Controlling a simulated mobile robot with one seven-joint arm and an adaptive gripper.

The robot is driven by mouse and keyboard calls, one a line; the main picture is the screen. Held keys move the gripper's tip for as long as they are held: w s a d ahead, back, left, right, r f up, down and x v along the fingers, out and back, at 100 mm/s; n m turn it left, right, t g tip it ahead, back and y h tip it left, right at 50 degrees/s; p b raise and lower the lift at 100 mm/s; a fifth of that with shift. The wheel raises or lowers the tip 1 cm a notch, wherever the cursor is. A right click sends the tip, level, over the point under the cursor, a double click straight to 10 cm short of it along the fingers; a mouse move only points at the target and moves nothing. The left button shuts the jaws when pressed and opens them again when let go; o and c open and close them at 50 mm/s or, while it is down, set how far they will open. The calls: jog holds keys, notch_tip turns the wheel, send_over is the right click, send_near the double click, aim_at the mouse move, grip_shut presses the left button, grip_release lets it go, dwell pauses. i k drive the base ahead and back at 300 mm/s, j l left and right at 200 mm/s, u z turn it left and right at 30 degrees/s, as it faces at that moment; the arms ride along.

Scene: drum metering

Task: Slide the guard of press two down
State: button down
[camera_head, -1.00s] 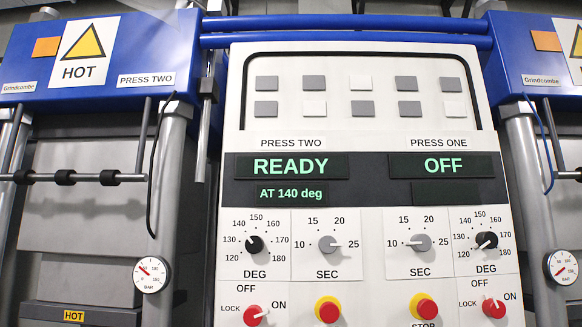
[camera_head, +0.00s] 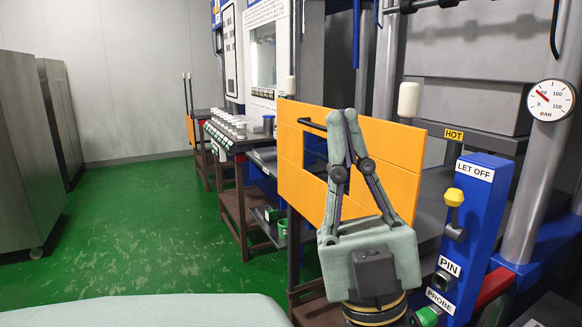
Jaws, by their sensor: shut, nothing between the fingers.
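An orange panel (camera_head: 388,136), which looks like the guard of press two, stands upright in front of the press at the right. It has a dark bar handle (camera_head: 312,125) and an opening below that. White-topped posts (camera_head: 408,99) rise at its sides. My gripper (camera_head: 345,118) is in front of the panel, fingers pointing up, tips together and empty. The tips are close to the handle's right end; I cannot tell if they touch it. My gripper hides part of the panel's middle and lower part.
A blue post (camera_head: 486,205) with LET OFF, PIN and PROBE labels and a yellow-topped lever stands right of my gripper. A gauge (camera_head: 551,100) is on the press column. A bench with several small cups (camera_head: 232,125) stands further back. Green floor (camera_head: 150,225) is free at the left.

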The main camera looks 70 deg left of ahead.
aim_at(398, 150)
jog(key=u, duration=1.5)
jog(key=i+l+u, duration=0.1)
jog(key=l+u, duration=0.15)
jog(key=u, duration=0.25)
